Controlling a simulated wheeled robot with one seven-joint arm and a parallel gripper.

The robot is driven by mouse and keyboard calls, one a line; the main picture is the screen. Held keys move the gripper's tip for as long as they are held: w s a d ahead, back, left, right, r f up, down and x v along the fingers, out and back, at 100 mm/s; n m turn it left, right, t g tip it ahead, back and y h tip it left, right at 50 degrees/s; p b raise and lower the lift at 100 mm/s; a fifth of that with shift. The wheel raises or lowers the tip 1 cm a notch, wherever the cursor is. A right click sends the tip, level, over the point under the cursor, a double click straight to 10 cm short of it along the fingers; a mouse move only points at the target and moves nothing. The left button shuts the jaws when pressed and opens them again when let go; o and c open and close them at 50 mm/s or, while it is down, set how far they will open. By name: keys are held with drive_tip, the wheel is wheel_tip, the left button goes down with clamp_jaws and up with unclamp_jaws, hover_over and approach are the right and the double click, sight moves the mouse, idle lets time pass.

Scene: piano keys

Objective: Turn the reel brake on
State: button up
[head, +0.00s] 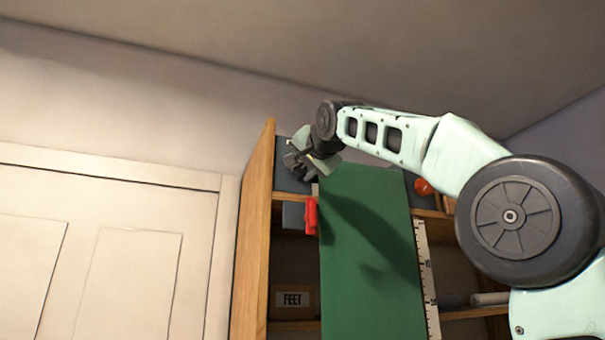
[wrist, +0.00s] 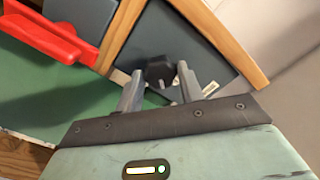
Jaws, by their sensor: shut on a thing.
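A black knob (wrist: 158,71) shows between the two grey fingers of my gripper (wrist: 160,86) in the wrist view. The fingers are shut on it, one on each side. It sits before a dark grey panel in a wooden frame. In the head view my gripper (head: 300,160) is at the upper left of the cabinet, by the dark panel (head: 290,180), and hides the knob. A red lever-like part (head: 311,215) is below my gripper, at the green sheet's left edge; it also shows at the wrist view's upper left (wrist: 50,38). No label tells which part is the reel brake.
A green sheet (head: 365,270) hangs down the cabinet front, with a white ruler strip (head: 428,280) along its right edge. An orange-red round part (head: 424,187) is at the right. A wooden side board (head: 255,230) bounds the left.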

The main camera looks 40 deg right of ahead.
drive_tip(key=m+b, duration=0.1)
drive_tip(key=m, duration=0.4)
drive_tip(key=shift+m, duration=0.3)
drive_tip(key=shift+m+b, duration=0.5)
drive_tip(key=shift+m, duration=1.7)
drive_tip(key=o, duration=1)
drive_tip(key=b+v, duration=0.5)
drive_tip(key=v, duration=1.2)
drive_tip(key=shift+s, duration=0.25)
drive_tip(key=shift+w, duration=0.1)
